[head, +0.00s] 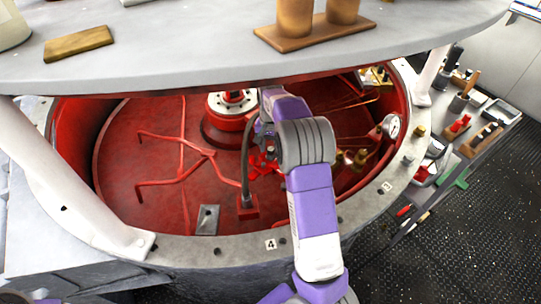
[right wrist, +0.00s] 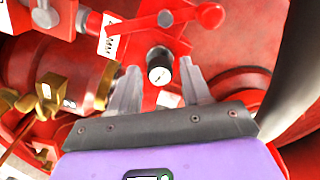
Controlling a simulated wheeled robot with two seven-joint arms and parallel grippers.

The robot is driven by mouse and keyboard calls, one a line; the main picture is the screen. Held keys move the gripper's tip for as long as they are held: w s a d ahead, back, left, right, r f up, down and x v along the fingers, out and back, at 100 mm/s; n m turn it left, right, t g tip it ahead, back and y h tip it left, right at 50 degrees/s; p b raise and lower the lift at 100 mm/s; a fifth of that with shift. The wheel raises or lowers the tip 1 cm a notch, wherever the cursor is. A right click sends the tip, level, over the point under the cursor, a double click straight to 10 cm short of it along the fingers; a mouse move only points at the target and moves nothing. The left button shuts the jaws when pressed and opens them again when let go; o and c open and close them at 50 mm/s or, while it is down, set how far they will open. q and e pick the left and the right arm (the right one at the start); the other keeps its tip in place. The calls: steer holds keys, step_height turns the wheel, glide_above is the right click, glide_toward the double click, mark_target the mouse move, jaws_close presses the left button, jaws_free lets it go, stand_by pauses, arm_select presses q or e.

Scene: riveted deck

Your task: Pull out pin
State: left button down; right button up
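A small black knob with a pale round face (right wrist: 158,68), which may be the pin, sits on a red block (right wrist: 145,42) in the right wrist view. My right gripper (right wrist: 160,80) is open, with one grey finger on each side of the knob. The fingertips reach about level with it, and I see gaps between it and both fingers. The knob's lower part is hard to make out. In the head view my right arm reaches into the red drum (head: 120,150) and hides most of the gripper and the knob. My left gripper is not in view.
A red lever (right wrist: 208,16) is just above the right finger. Brass fittings (right wrist: 75,88) lie close on the left. A grey deck (head: 190,55) overhangs the drum. A gauge (head: 391,126) and a tool bench (head: 475,130) are at right.

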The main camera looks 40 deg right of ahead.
mark_target(271, 149)
jaws_close()
steer(key=shift+r+p, duration=2.65)
steer(key=shift+r, duration=0.15)
